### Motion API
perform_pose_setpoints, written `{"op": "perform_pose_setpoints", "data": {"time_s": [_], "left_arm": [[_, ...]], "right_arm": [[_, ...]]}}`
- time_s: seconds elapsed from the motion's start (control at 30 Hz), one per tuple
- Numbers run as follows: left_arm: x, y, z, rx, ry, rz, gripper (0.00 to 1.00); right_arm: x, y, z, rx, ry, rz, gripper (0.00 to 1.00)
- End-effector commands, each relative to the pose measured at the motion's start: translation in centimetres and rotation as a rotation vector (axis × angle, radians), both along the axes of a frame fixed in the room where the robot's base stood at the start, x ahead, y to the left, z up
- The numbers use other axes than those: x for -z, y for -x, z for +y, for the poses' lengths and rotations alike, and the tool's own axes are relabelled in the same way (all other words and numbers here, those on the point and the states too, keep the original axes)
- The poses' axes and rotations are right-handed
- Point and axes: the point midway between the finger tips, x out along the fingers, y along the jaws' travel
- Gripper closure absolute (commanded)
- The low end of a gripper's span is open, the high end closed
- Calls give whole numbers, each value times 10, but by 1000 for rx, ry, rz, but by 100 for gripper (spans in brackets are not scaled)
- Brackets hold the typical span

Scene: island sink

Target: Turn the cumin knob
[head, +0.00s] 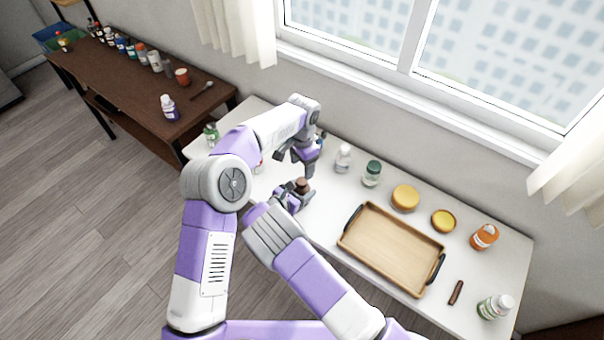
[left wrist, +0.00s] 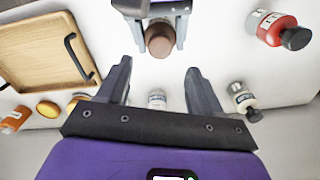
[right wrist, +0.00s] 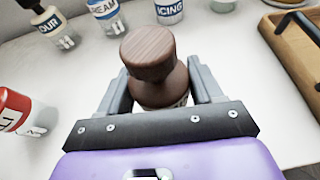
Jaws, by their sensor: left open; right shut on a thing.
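A grinder with a dark brown wooden knob (right wrist: 148,50) stands between my right gripper's fingers (right wrist: 160,85) in the right wrist view. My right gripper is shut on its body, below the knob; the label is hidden. In the head view the knob (head: 302,184) shows just above my right gripper (head: 294,196). My left gripper (head: 309,168) is open and empty, close to the knob. In the left wrist view the knob (left wrist: 159,42) lies beyond the gap between my open left fingers (left wrist: 160,88), apart from them.
A wooden tray (head: 392,250) with black handles lies right on the white table. Jars with yellow lids (head: 405,197), an orange bottle (head: 484,236) and labelled bottles (head: 343,158) stand around it. A red bottle (right wrist: 14,110) is left of the grinder. A window is behind.

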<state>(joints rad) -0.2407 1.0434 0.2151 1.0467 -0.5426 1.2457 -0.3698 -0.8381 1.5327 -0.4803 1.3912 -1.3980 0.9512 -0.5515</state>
Motion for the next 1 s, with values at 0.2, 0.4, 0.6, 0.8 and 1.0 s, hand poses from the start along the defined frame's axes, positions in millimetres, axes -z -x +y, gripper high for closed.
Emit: {"op": "perform_pose_setpoints", "data": {"time_s": [0.2,0.4,0.6,0.8,1.0], "left_arm": [[-36,0,0,0,0,-1,34],[-47,0,0,0,-1,1,34],[-48,0,0,1,-1,1,34],[-47,0,0,-49,0,2,34],[-48,1,1,-227,0,3,34]], "right_arm": [[0,0,0,0,0,0,69],[0,0,0,0,0,0,69],[0,0,0,0,1,-1,69],[0,0,0,0,1,-1,69],[0,0,0,0,1,-1,69]]}}
